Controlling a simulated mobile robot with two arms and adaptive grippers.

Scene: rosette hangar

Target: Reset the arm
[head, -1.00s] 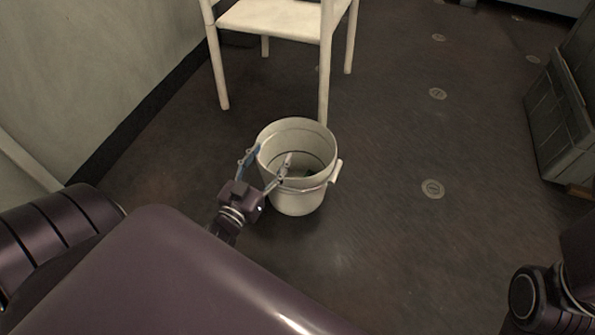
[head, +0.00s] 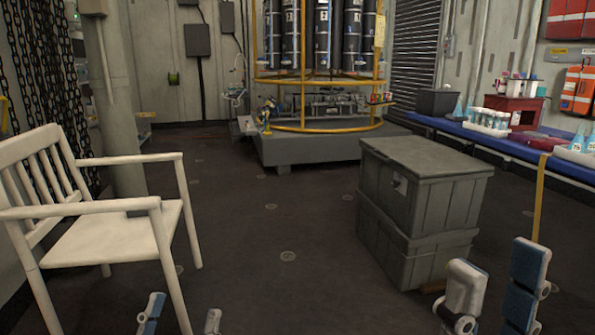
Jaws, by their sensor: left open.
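My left gripper (head: 181,314) shows at the bottom edge, left of the middle. Only its two fingertips are in view, one with a blue pad, and they stand apart with nothing seen between them. My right gripper (head: 496,282) is at the bottom right, pointing up. Its two fingers, with blue pads, are spread with a gap between them and no object there. Both arms are below the picture.
A white armchair (head: 118,238) stands at the left. Stacked grey crates (head: 425,200) stand right of the middle. A blue-topped bench (head: 470,133) runs along the right. A caged cylinder rack (head: 320,75) is at the back. The middle floor is clear.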

